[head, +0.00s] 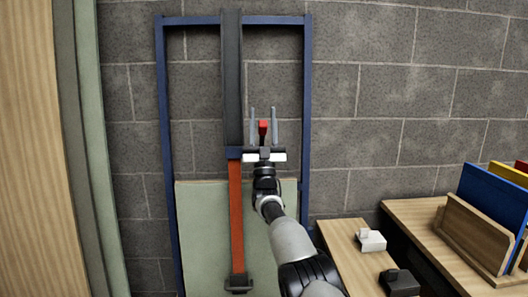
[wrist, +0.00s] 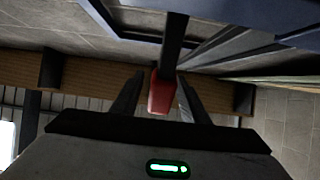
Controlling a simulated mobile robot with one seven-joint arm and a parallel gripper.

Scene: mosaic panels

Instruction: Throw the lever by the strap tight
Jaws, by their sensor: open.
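A blue upright frame (head: 162,110) stands against the wall. An orange strap (head: 237,215) runs from there down to a dark buckle (head: 238,284). The lever's red end (head: 263,128) shows between the fingers of my gripper (head: 263,112), right of the dark strap. In the wrist view the red lever end (wrist: 161,95) on its dark bar lies between my open fingers (wrist: 160,76), with gaps visible. Contact with either finger cannot be told. My gripper hides the lever's lower part.
A pale green panel (head: 203,240) leans inside the frame's lower part. At the right, a wooden bench (head: 348,240) bears a white block (head: 370,240) and a black block (head: 400,283). A wooden rack (head: 470,237) holds coloured boards. Wood and green panels stand at the left.

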